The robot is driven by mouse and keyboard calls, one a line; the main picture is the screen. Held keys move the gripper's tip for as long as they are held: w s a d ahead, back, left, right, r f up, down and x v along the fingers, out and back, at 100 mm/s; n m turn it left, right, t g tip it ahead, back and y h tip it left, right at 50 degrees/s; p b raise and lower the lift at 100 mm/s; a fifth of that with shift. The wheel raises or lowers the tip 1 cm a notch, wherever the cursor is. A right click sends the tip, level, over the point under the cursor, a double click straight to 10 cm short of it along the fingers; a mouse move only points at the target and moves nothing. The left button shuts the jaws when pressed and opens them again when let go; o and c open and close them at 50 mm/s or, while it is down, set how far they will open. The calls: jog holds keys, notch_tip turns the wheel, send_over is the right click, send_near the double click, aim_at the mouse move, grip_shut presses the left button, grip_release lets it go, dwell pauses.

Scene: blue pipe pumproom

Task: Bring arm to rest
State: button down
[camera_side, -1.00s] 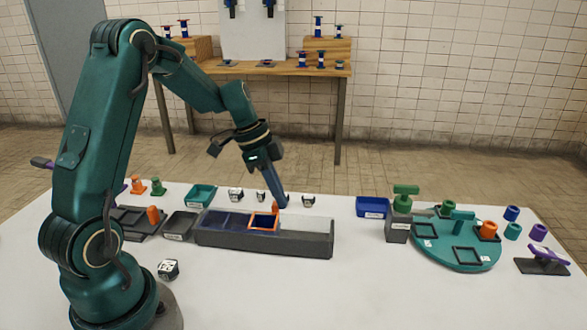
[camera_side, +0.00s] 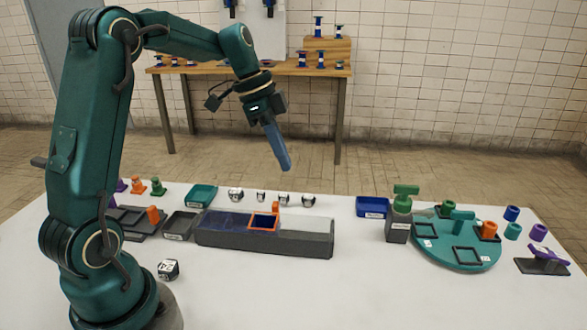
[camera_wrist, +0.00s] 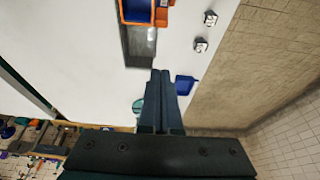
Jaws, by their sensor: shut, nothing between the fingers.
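My gripper (camera_side: 285,165) is shut and empty, held in the air above the far side of the table, with its fingers pointing down and slightly right. In the wrist view its two fingers (camera_wrist: 159,75) lie side by side. Below it is the long dark grey tray (camera_side: 290,245) with a clear cover over part of it. An orange frame with an upright tab (camera_side: 264,228) sits around its middle; the orange frame also shows in the wrist view (camera_wrist: 160,14). The gripper is clear of both.
Several small white-and-black blocks (camera_side: 236,195) stand behind the tray. A teal bin (camera_side: 201,196) is at the left and a blue bin (camera_side: 373,206) at the right. A round teal turntable (camera_side: 455,257) with coloured parts is farther right.

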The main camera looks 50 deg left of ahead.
jog(key=shift+r, duration=0.3)
jog(key=s+d+r+t+y, duration=0.1)
jog(key=s+d+r+t, duration=0.1)
jog(key=s+d+r, duration=0.55)
jog(key=s+d+f+n+y, duration=0.1)
jog(key=s+d+f+n, duration=0.2)
jog(key=s+f+n, duration=0.4)
jog(key=s+n, duration=0.2)
jog(key=shift+s+f+t+y, duration=0.2)
jog(key=shift+s+t+y, duration=0.1)
jog(key=shift+t+y, duration=0.1)
